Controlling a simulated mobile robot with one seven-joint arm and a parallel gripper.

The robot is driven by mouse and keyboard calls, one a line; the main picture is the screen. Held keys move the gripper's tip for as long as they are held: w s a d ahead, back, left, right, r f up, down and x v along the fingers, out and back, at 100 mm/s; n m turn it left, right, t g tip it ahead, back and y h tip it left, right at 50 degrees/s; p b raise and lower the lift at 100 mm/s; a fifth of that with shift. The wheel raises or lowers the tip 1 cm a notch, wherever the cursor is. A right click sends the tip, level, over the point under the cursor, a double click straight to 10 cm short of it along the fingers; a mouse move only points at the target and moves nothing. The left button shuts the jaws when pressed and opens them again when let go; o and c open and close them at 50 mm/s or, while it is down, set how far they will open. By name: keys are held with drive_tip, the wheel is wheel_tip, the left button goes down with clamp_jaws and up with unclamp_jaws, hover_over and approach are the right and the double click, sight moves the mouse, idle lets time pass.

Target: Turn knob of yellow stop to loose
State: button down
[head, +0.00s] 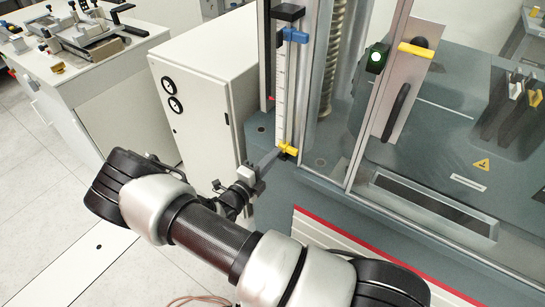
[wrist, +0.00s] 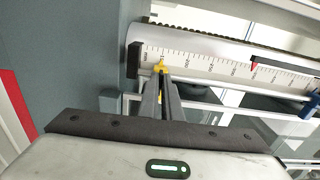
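The yellow stop (head: 289,150) sits low on the upright scale rail at the left edge of the testing machine. My gripper (head: 273,160) reaches it from the lower left, its narrow fingers pointing at the knob side. In the wrist view, the yellow stop (wrist: 160,66) shows at the tips of my gripper (wrist: 160,80). The two fingers are close together with a thin gap, and a little yellow shows between them. The fingers hide most of the knob, so its turn position and whether they press on it cannot be told.
The white scale (head: 281,95) runs up the rail, with a blue stop (head: 296,35) near its top. A clear guard door with a black handle (head: 396,112) stands to the right. A white cabinet (head: 205,100) stands close behind my wrist. Floor is free at the left.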

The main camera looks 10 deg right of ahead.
drive_tip(key=c, duration=2)
unclamp_jaws()
drive_tip(key=shift+a, duration=0.1)
drive_tip(key=b+v, duration=0.1)
drive_tip(key=v, duration=1.6)
drive_tip(key=shift+s+r, duration=0.1)
drive_tip(key=shift+s, duration=0.05)
